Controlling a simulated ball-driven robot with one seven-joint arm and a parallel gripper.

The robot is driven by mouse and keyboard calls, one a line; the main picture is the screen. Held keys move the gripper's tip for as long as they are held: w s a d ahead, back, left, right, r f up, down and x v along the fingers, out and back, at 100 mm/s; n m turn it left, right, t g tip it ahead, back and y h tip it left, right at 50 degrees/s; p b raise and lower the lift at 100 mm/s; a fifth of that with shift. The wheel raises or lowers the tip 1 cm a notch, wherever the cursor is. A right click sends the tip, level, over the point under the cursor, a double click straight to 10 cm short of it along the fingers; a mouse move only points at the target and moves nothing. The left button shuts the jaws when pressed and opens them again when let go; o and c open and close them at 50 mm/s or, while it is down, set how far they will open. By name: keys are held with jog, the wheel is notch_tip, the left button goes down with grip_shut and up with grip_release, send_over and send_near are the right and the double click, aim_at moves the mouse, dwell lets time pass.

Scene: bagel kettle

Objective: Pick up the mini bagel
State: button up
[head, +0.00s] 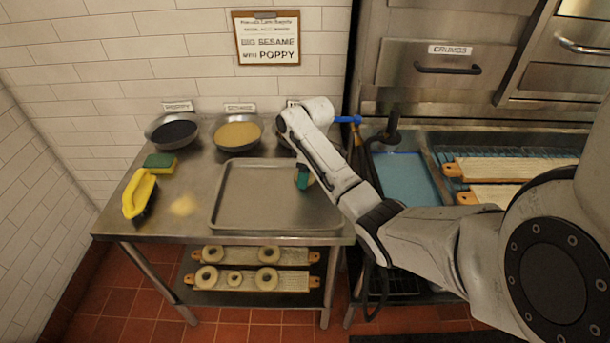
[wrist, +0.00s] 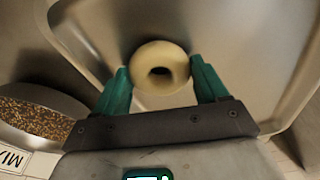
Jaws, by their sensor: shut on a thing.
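A pale mini bagel (wrist: 160,50) with a dark hole shows between the two green fingers in the wrist view. My gripper (wrist: 159,68) is shut on it, one finger against each side. In the head view my gripper (head: 303,181) is over the right part of the metal tray (head: 229,221). The bagel is hidden there by my gripper and arm. I cannot tell whether the bagel touches the tray or hangs just above it.
Bowls of dark (head: 174,132) and pale (head: 238,134) topping stand behind the tray; a third is partly hidden by my arm. A yellow brush (head: 140,194) and green sponge (head: 160,161) lie left. Bagels on boards (head: 290,256) fill the lower shelf. A blue-water basin (head: 405,180) is right.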

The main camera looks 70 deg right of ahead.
jog(key=shift+r, duration=0.1)
jog(key=shift+r, duration=0.5)
jog(key=r, duration=0.1)
jog(key=s+a+r, duration=0.1)
jog(key=r, duration=0.1)
jog(key=a+r, duration=0.1)
jog(key=r, duration=0.1)
jog(key=shift+s+a+r, duration=0.1)
jog(key=shift+s+r, duration=0.15)
jog(key=shift+s, duration=0.1)
jog(key=s+a+r+p, duration=0.6)
jog(key=s+a, duration=0.1)
jog(key=a, duration=0.1)
jog(key=shift+s+a+r, duration=0.15)
jog(key=shift+a, duration=0.1)
